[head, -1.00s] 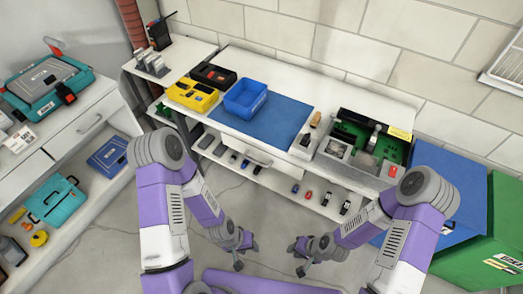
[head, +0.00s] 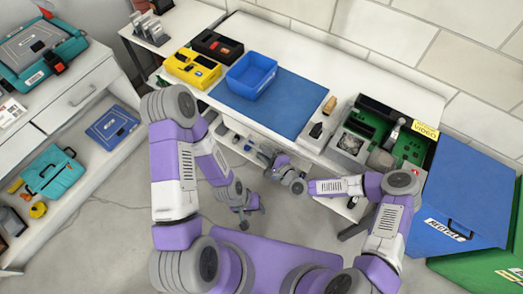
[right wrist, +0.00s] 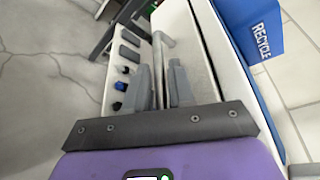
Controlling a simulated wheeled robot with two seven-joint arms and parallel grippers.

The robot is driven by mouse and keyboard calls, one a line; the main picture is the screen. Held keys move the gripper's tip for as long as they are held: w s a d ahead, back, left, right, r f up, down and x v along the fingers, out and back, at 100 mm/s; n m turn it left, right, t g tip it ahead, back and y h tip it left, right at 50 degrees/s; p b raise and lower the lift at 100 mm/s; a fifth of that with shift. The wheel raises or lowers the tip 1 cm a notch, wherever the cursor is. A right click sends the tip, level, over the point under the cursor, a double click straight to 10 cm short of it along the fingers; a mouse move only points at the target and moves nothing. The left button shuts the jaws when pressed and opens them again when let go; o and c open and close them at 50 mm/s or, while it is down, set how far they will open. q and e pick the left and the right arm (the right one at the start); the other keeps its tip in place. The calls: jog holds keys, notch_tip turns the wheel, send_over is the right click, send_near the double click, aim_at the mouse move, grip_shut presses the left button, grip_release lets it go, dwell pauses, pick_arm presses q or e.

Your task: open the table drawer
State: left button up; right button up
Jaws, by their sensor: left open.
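The white table (head: 300,42) has a drawer under its front edge. In the head view my right gripper (head: 269,158) is at the drawer and covers most of its front and handle. In the right wrist view the drawer's bar handle (right wrist: 164,55) runs along the white drawer front (right wrist: 190,50). The two fingers of my right gripper (right wrist: 162,88) are apart, with the near end of the handle between or just ahead of them; contact cannot be told. The drawer looks shut. My left gripper (head: 245,213) is open and empty, low over the floor in front of the table.
A blue bin (head: 251,76), a yellow case (head: 193,68) and a blue mat (head: 275,112) are on the table. Small items lie on the shelf below. A blue recycle bin (head: 465,190) stands right, a cabinet (head: 75,95) left. The floor ahead is clear.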

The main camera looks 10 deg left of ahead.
jog(key=shift+x, duration=0.95)
grip_shut()
jog(key=shift+d, duration=0.1)
